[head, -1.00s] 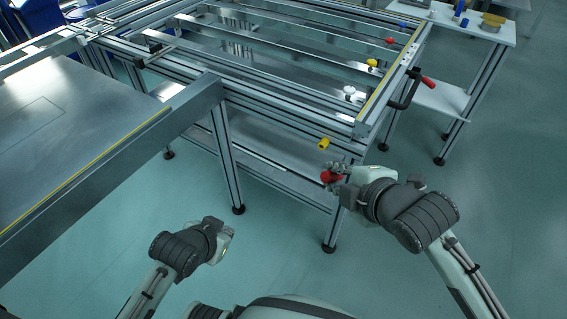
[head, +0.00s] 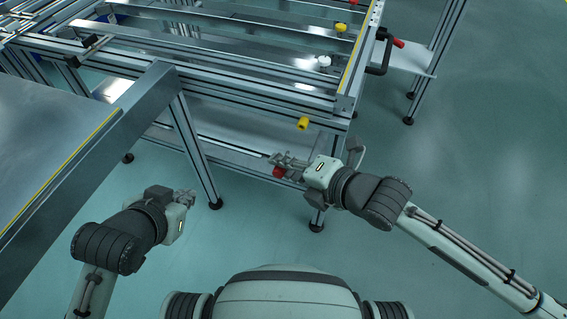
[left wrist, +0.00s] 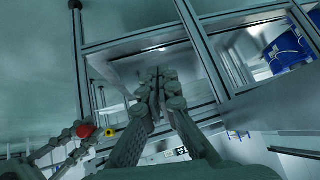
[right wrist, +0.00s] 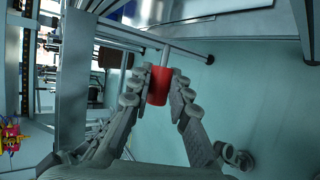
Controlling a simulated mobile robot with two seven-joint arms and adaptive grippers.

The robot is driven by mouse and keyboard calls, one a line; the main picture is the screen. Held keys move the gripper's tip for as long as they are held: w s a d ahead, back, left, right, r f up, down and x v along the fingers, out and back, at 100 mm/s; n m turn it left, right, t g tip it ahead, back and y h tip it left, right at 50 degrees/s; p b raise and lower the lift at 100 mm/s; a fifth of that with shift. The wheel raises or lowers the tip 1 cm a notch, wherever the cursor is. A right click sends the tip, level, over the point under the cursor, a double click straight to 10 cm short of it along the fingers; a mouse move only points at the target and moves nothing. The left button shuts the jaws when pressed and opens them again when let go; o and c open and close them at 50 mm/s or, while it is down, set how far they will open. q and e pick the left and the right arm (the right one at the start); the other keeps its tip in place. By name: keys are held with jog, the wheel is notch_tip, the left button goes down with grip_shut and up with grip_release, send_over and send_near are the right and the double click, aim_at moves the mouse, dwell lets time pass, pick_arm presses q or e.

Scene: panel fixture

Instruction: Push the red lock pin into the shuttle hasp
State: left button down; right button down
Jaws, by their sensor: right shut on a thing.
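The red lock pin (head: 279,172) is in my right gripper (head: 286,165), beside the frame's front right leg, below and left of a yellow knob (head: 303,123). In the right wrist view my right gripper (right wrist: 160,88) is shut on the pin's red body (right wrist: 158,90); a grey shaft (right wrist: 166,54) extends beyond it. In the left wrist view the red pin (left wrist: 85,130) shows at the lower left. My left gripper (head: 186,197) is empty, near the frame's other front leg; its fingers (left wrist: 162,88) are together. I cannot make out the shuttle hasp for certain.
An aluminium frame (head: 255,90) stands ahead, with white (head: 323,61) and yellow (head: 341,27) knobs along its right side. A black handle with a red end (head: 398,43) sticks out at right. A grey table (head: 35,130) is at left. The floor at right is clear.

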jog(key=shift+d+r+p, duration=0.15)
jog(key=shift+r+p, duration=0.05)
jog(key=shift+p, duration=0.9)
jog(key=shift+h, duration=0.3)
jog(key=shift+w+d, duration=0.15)
jog(key=shift+w, duration=0.15)
pick_arm(q)
jog(key=s+a+f+n+g+y, duration=0.1)
jog(key=s+a+f+g+y, duration=0.1)
jog(key=s+a+f+g, duration=0.3)
jog(key=shift+s+a+f+p, duration=0.35)
jog(key=shift+s+a, duration=0.5)
jog(key=shift+s, duration=0.5)
pick_arm(e)
jog(key=shift+w+d, duration=0.25)
jog(key=shift+w, duration=0.55)
jog(key=shift+w+d, duration=0.25)
jog(key=shift+w, duration=0.6)
jog(key=shift+w+d, duration=0.25)
jog(key=shift+w, duration=0.55)
pick_arm(q)
jog(key=shift+r+p, duration=0.55)
jog(key=shift+r, duration=0.2)
jog(key=shift+r+p, duration=0.1)
jog(key=shift+p, duration=0.2)
